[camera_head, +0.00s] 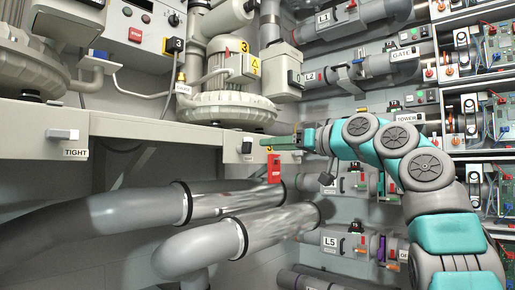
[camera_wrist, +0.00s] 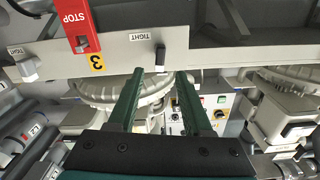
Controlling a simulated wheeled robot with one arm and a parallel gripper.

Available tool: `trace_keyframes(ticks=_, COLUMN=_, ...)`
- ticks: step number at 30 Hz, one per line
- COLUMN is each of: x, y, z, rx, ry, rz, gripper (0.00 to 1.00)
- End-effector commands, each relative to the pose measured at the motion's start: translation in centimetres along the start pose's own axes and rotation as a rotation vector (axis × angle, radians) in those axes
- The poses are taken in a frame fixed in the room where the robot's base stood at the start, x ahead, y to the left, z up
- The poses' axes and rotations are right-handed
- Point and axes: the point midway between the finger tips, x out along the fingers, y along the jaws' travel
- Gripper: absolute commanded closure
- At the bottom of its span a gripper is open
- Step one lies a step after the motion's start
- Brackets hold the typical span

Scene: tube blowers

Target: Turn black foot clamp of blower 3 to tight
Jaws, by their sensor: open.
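The black foot clamp (camera_head: 247,146) sits on the front face of the pale beam, below the blower (camera_head: 232,108) with the yellow 3 sign. In the wrist view the clamp (camera_wrist: 160,58) shows as a short dark lever standing along the picture's vertical, beside a TIGHT label (camera_wrist: 139,37). My gripper (camera_head: 263,142) is open and empty, reaching in from the right at about clamp height. In the wrist view my gripper (camera_wrist: 160,74) has its fingertips on either side of the clamp's line, with the clamp just beyond them. I see no clear contact.
A red STOP tag (camera_head: 274,169) hangs from the beam close to the clamp. Another pale clamp (camera_head: 62,134) with its own TIGHT label is on the beam's left. Large silver pipes (camera_head: 235,200) run below. Shelves of circuit boards (camera_head: 490,45) stand at right.

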Motion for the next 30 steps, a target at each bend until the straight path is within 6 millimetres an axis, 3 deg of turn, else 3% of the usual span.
trace_keyframes(ticks=15, x=6.8, y=0.0, z=-0.2, rx=0.002, ry=-0.004, rz=-0.001, gripper=0.50)
trace_keyframes(ticks=24, x=7.3, y=0.1, z=0.1, rx=0.002, ry=-0.002, rz=0.001, gripper=0.50)
trace_keyframes(ticks=30, x=7.2, y=0.1, z=0.1, rx=0.002, ry=-0.002, rz=0.001, gripper=0.71)
